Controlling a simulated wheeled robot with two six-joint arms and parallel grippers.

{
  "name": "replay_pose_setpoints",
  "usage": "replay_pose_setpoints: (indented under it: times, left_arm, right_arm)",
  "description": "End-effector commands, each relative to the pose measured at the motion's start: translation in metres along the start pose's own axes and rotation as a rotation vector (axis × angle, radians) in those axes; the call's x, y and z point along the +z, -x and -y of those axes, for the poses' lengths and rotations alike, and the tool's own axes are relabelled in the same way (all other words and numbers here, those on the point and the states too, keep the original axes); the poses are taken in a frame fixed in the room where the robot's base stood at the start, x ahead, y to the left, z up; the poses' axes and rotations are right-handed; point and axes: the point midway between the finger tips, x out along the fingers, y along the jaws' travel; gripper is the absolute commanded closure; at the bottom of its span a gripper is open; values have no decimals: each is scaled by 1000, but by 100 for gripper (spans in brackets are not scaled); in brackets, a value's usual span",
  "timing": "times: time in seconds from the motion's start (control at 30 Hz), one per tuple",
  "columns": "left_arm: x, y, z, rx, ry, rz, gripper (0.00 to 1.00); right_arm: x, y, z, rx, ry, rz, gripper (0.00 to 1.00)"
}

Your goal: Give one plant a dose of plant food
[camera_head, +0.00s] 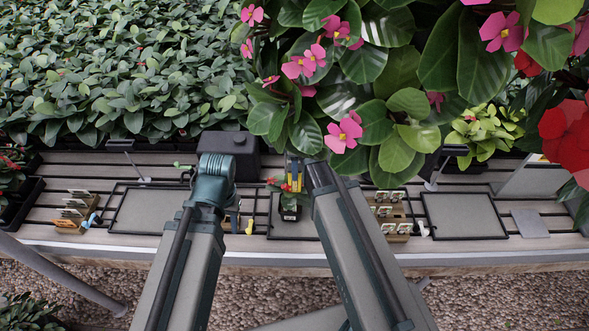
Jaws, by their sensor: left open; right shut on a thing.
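A small plant with red flowers (287,187) stands in a black pot (290,212) over the middle mat on the slatted bench. My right arm's end (318,176) is just right of this plant. Its gripper is shut, seemingly on a narrow yellow and dark thing (293,173) just above the plant, partly hidden by leaves and my arm; I cannot tell if this is the plant food. My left gripper (214,167) is left of the plant, in front of a dark box; it is open, its fingers mostly hidden by the wrist.
Grey mats lie at left (139,210) and right (464,214). Wooden racks with pale tags stand at left (75,211) and right (391,214). A dark box (243,150) is at the back. Pink flowers (345,132) overhang from above. A yellow piece (249,226) lies near my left arm.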

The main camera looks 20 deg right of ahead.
Motion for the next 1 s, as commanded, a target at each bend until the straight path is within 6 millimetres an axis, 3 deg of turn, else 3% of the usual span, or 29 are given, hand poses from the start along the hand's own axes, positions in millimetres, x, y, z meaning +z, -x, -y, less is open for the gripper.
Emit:
replay_pose_setpoints:
  times: [0.47,1.0]
  left_arm:
    - [0,-6,-1,0,0,0,59]
    - [-3,-55,-5,0,2,0,59]
  right_arm:
    - [0,-6,0,0,-1,0,98]
    - [0,-55,0,0,-1,0,98]
